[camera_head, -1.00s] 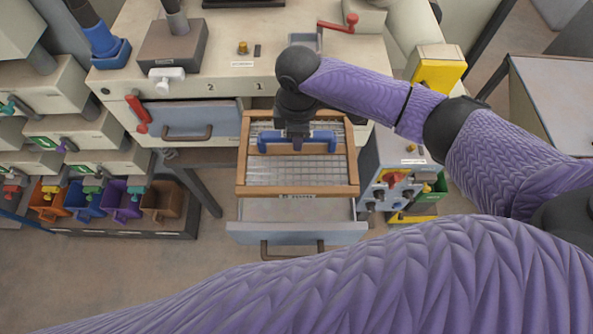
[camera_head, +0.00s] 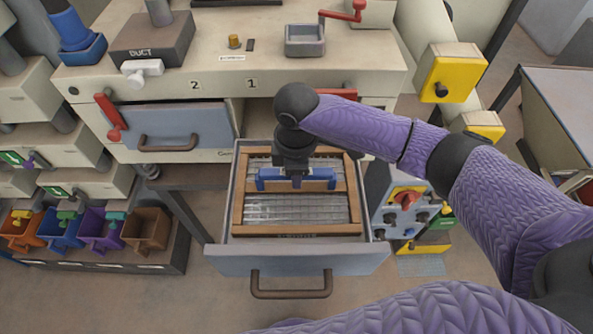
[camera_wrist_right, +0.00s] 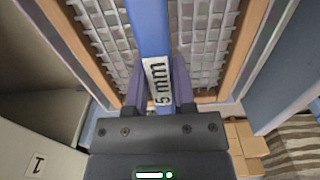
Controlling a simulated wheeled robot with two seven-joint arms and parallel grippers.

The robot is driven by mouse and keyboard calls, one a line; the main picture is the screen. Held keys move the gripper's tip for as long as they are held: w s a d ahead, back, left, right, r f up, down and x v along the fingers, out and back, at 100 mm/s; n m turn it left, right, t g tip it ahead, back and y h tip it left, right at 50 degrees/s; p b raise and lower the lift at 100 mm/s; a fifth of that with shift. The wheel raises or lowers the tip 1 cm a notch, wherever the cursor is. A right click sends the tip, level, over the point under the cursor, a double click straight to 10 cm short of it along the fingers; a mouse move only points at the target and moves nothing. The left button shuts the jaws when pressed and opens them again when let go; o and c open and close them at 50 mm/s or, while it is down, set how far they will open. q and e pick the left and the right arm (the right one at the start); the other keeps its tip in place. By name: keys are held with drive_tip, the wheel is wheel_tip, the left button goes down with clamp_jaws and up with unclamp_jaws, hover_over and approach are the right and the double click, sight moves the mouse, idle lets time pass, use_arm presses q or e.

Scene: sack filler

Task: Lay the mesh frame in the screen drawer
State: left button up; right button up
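The mesh frame (camera_head: 296,230) is a wooden frame with wire mesh and a blue handle bar across its middle. The bar's label reads "5 mm" in the right wrist view (camera_wrist_right: 158,82). The frame lies level inside the walls of the pulled-out grey screen drawer (camera_head: 297,262); I cannot tell whether it touches the drawer floor. My right gripper (camera_head: 296,178) points down over the frame's middle. Its fingers (camera_wrist_right: 158,90) are shut on the blue bar from both sides. My left gripper is not in view.
Coloured bins (camera_head: 105,228) stand at lower left.

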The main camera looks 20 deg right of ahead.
drive_tip(key=o, duration=0.5)
drive_tip(key=shift+c, duration=0.2)
wheel_tip(320, 180, up, 12)
drive_tip(key=p, duration=0.1)
drive_tip(key=shift+r, duration=0.15)
